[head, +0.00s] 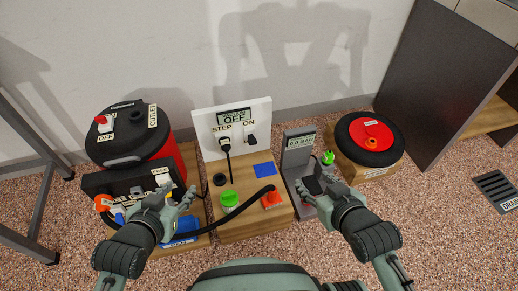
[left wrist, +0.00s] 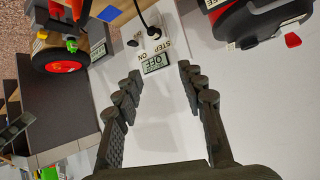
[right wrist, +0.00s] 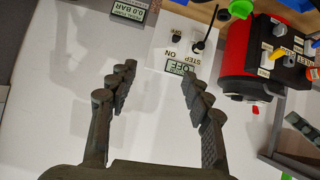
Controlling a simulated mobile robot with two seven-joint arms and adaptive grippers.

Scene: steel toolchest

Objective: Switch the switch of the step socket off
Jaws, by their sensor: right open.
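The step socket is a white upright panel (head: 262,111) at the back of a wooden block in the head view. Its display (head: 233,117) reads OFF, above the labels STEP and ON. A black plug with a cable (head: 224,143) sits on the left and the small dark switch (head: 250,140) on the right. The switch (right wrist: 176,42) also shows in the right wrist view, between the ON and OFF labels; its lever position is too small to tell. My left gripper (head: 177,194) and right gripper (head: 312,183) are open, empty, apart from the panel and in front of it on either side.
A red and black machine (head: 120,135) stands left of the panel. A black hose (head: 235,212) crosses the wooden block (head: 249,224) near a green knob (head: 229,197). A grey gauge unit (head: 299,153) and a red disc (head: 371,136) stand to the right, before a dark cabinet (head: 435,85).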

